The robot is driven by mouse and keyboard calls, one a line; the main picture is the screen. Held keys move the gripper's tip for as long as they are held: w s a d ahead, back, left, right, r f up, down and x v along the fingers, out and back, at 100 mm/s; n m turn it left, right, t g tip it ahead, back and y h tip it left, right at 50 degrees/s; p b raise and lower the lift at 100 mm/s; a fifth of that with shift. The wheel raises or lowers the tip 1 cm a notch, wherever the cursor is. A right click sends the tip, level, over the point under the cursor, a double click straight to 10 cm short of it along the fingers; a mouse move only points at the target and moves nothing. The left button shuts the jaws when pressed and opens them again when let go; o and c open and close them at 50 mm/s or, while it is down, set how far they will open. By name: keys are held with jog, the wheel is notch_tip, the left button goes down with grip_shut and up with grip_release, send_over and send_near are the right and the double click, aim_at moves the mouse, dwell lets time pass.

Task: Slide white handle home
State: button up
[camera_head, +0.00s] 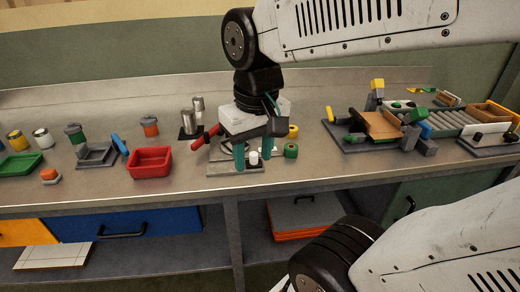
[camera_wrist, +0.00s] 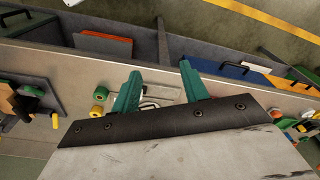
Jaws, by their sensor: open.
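My gripper (camera_head: 253,165) is open over a flat grey plate (camera_head: 222,169) near the middle of the bench, its two teal fingers pointing down. A small white handle (camera_head: 253,157) shows between the fingers in the head view, low over the plate. I cannot tell whether either finger touches it. In the wrist view the fingers (camera_wrist: 160,72) are spread apart, with pale curved parts of the plate partly visible between them. My gripper's body hides much of the plate.
A red bar (camera_head: 205,137) and metal cylinders (camera_head: 197,104) stand left of my gripper. A green roll (camera_head: 290,150) lies close on its right. A red bin (camera_head: 150,162) is further left. A roller conveyor (camera_head: 450,122) stands at the right. The bench front strip is clear.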

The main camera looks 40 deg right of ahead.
jog(key=w+d+f+m, duration=0.3)
jog(key=w+d, duration=0.4)
jog(key=w, duration=0.3)
jog(key=m+g, duration=0.1)
jog(key=m, duration=0.1)
send_over(254, 153)
jog(key=f, duration=0.3)
jog(key=shift+s+a+f, duration=0.1)
jog(key=shift+a+f, duration=0.1)
jog(key=shift+f, duration=0.2)
jog(key=shift+d+f, duration=0.1)
jog(key=shift+f, duration=0.2)
notch_tip(254, 153, down, 7)
jog(key=shift+f, duration=0.1)
